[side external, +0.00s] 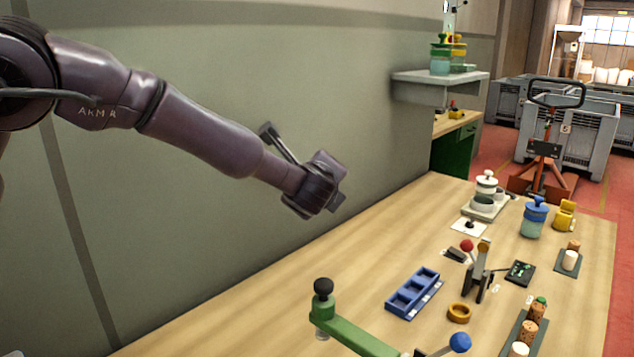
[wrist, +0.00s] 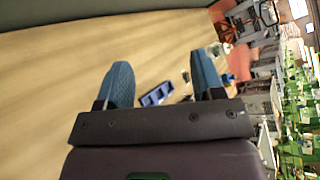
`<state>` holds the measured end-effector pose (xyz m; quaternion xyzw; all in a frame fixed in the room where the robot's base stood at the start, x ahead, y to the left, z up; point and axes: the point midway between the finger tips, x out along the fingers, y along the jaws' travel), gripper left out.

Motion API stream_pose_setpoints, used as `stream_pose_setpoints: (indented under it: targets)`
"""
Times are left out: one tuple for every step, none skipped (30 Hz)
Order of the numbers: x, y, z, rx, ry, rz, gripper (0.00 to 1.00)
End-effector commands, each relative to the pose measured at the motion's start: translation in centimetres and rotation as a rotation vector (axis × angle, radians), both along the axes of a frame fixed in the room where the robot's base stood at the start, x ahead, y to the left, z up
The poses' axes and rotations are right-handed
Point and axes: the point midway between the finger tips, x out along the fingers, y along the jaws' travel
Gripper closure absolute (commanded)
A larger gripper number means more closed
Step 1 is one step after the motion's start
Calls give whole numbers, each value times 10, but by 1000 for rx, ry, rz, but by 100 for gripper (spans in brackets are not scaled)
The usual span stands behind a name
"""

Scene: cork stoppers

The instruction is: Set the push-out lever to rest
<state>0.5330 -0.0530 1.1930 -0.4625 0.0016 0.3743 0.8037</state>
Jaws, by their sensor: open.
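A lever with a red ball knob (side external: 467,246) stands by a dark upright bracket (side external: 478,275) on the table, right of the blue tray. A second lever with a blue ball knob (side external: 460,342) sticks up at the bottom edge, beside a green arm (side external: 350,335) with a black knob (side external: 323,287). No label tells me which one is the push-out lever. My gripper (side external: 328,190) is high above the table, left of and far from both levers. In the wrist view my gripper (wrist: 162,75) has its blue fingers wide apart with nothing between them.
The blue tray (side external: 402,306) has empty compartments and also shows in the wrist view (wrist: 148,100). A brass ring (side external: 459,313), corks on a dark strip (side external: 530,330) and a blue-lidded jar (side external: 535,217) stand to the right. The table's left part (side external: 240,325) is clear along the wall.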

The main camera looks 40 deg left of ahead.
Motion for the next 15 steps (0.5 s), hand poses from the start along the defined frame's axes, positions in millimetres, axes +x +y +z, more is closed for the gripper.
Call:
stream_pose_setpoints:
  targets:
    - [0, 0, 0, -1, 0, 1, 38]
    - [0, 0, 0, -1, 0, 1, 38]
    - [0, 0, 0, -1, 0, 1, 38]
    - [0, 0, 0, -1, 0, 1, 38]
    - [0, 0, 0, -1, -1, 0, 38]
    - [0, 0, 0, -1, -1, 0, 38]
    - [0, 0, 0, 0, 0, 0, 42]
    - [0, 0, 0, 0, 0, 0, 42]
    - [0, 0, 0, 0, 0, 0, 42]
    - [0, 0, 0, 0, 0, 0, 42]
    - [0, 0, 0, 0, 0, 0, 42]
    - [0, 0, 0, 0, 0, 0, 42]
    - [0, 0, 0, 0, -1, -1, 42]
    - [0, 0, 2, 0, -1, 0, 42]
    - [0, 0, 5, -1, -3, 0, 42]
